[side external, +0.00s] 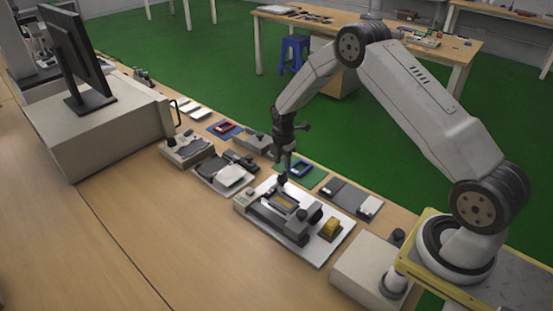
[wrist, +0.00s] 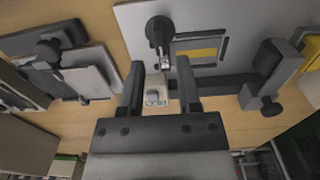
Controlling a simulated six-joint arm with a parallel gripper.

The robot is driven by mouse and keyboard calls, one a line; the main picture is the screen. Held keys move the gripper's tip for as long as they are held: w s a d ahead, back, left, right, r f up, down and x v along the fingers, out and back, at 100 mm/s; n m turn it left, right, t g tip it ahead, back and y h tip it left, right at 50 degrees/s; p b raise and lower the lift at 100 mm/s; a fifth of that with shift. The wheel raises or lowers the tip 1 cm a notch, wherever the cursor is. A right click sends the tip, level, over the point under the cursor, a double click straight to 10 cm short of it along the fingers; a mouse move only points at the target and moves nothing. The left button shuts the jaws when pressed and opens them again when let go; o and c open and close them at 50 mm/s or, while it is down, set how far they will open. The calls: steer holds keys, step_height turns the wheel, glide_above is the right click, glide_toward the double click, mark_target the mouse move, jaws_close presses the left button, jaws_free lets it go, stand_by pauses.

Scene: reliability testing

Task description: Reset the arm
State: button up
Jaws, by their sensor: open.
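My gripper (side external: 283,180) hangs pointing down over a white base plate (side external: 330,245) that bears a grey and black fixture (side external: 280,218). In the wrist view my gripper (wrist: 160,72) shows two dark fingers spread apart with nothing held between them. A small pale block with a grey button (wrist: 154,97) shows between and beyond the fingers. A black knob (wrist: 160,30) on the fixture lies just beyond the fingertips. The fixture's yellow insert (wrist: 205,53) sits inside a dark frame. I cannot tell whether the fingers touch anything.
A yellow block (side external: 330,229) stands at the plate's right end. A monitor (side external: 75,55) stands on a box at left. The front table (side external: 150,230) is clear.

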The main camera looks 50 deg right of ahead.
steer(key=shift+s+a+r+m, duration=0.15)
steer(key=shift+a+r+m, duration=0.15)
steer(key=shift+r, duration=0.2)
steer(key=s+a+r+m+t, duration=0.1)
steer(key=s+a+r+m, duration=0.65)
steer(key=r, duration=0.25)
steer(key=s+a+r+m, duration=0.2)
steer(key=s+m, duration=0.3)
steer(key=s, duration=0.2)
steer(key=s+a+r+m+t, duration=0.1)
steer(key=s+a+r+m, duration=0.2)
steer(key=s+m, duration=0.2)
steer(key=s, duration=0.2)
steer(key=shift+s+t, duration=0.3)
steer(key=shift+s, duration=0.05)
steer(key=shift+a+r, duration=0.1)
